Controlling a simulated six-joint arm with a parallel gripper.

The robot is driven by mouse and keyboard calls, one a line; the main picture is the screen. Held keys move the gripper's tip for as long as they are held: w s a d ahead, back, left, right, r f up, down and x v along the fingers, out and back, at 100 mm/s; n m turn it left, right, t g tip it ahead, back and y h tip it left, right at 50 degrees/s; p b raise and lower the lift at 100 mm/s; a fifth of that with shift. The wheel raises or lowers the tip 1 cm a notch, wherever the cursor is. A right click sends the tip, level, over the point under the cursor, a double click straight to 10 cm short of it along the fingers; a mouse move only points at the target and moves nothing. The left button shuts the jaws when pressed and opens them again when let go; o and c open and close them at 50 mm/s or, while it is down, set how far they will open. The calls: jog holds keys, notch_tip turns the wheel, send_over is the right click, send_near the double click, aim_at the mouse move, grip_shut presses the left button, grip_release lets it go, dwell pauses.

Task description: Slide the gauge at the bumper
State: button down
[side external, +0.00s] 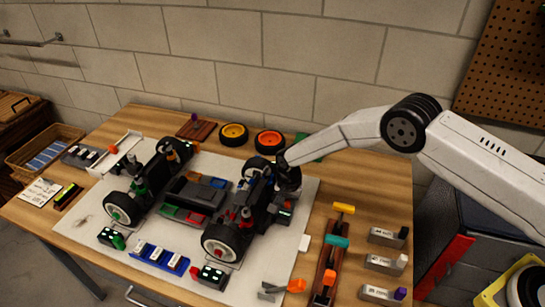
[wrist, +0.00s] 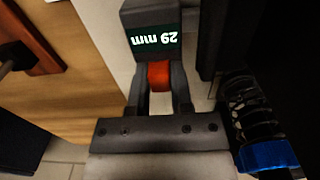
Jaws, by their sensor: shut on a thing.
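The gauge (wrist: 153,38) is a dark block with a lit display reading 29 mm, upside down in the wrist view. Its red-orange knob (wrist: 159,76) sits between my fingers. My gripper (wrist: 158,95) is shut on this knob. In the side view my gripper (side external: 288,188) points down at the right end of the car chassis (side external: 190,190). A dark box with a green display (side external: 285,213) shows just below it and appears to be the same gauge. The fingertips and knob are hard to make out there. The bumper is not clearly distinguishable.
A shock absorber with a blue collar (wrist: 265,155) stands close at my gripper's right in the wrist view. The near right wheel (side external: 222,243) stands close by. A tool rack (side external: 328,262) is to the right. Loose orange and yellow wheels (side external: 270,141) lie behind.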

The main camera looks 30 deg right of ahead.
jog(key=c, duration=0.5)
grip_release()
jog(key=shift+w+a+r, duration=0.15)
jog(key=shift+w+a, duration=0.05)
jog(key=shift+w, duration=0.1)
jog(key=shift+s+d, duration=0.1)
jog(key=shift+s, duration=0.05)
jog(key=shift+s+d, duration=1.1)
jog(key=shift+d+r, duration=0.1)
jog(key=shift+r, duration=0.15)
notch_tip(320, 180, up, 7)
jog(key=shift+s+d+r+n+t, duration=0.35)
jog(key=shift+s+d+r+n, duration=0.7)
jog(key=shift+s+d+r, duration=1.1)
jog(key=shift+s+d+r+n+t, duration=0.3)
jog(key=shift+s+d+r+n, duration=1)
jog(key=shift+s+r, duration=1.35)
jog(key=shift+s+d+r+n+t, duration=0.35)
jog(key=shift+s+d+r+n, duration=0.4)
jog(key=shift+s+d+r, duration=1.5)
